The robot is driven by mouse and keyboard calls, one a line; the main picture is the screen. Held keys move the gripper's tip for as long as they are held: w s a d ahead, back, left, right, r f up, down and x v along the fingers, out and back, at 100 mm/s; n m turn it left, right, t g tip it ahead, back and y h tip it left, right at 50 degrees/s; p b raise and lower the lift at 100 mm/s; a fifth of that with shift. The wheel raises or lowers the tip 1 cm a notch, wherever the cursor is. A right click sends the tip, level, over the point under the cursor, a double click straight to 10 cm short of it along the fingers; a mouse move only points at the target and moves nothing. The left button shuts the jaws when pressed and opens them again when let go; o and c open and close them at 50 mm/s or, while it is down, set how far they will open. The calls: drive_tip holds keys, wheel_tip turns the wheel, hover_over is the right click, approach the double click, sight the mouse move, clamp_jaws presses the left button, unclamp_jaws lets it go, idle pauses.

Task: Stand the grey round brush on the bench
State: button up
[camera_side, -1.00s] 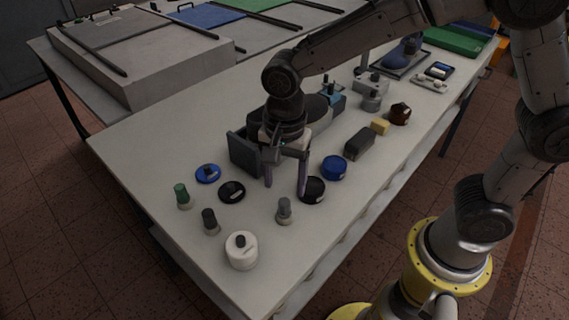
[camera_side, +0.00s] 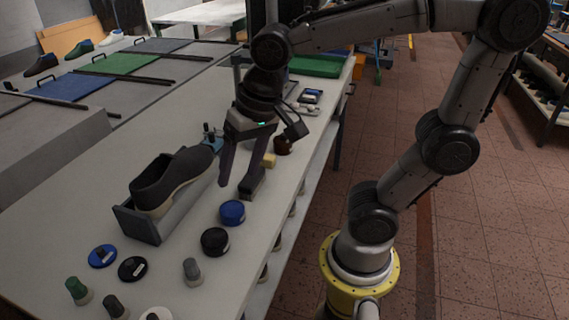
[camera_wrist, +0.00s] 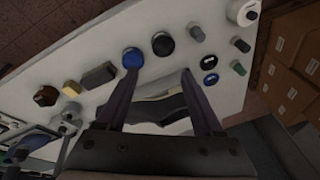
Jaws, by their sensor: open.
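The grey round brush (camera_side: 192,271) has a grey handle above a pale base. It appears upright on the bench (camera_side: 60,205), left of and in front of a black tin (camera_side: 215,241). In the wrist view the brush (camera_wrist: 196,32) is near the top, right of the black tin. My gripper (camera_side: 233,184) is open and empty above the bench, well behind the brush. Its fingers (camera_wrist: 159,71) are spread in the wrist view, with the brush beyond and outside them.
A dark shoe (camera_side: 170,180) rests on a grey holder (camera_side: 140,225). A blue tin (camera_side: 232,212) and dark block (camera_side: 251,182) are close to my fingers. A green-handled brush (camera_side: 78,290), a dark brush (camera_side: 113,308) and a white pot (camera_side: 156,314) stand in front.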

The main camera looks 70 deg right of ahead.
drive_tip(key=s+d+n+t, duration=0.2)
drive_tip(key=s+d+n, duration=0.2)
drive_tip(key=s, duration=0.3)
drive_tip(key=shift+d+f+n+h, duration=0.2)
drive_tip(key=shift+f+n+h, duration=0.1)
drive_tip(key=shift+n, duration=0.5)
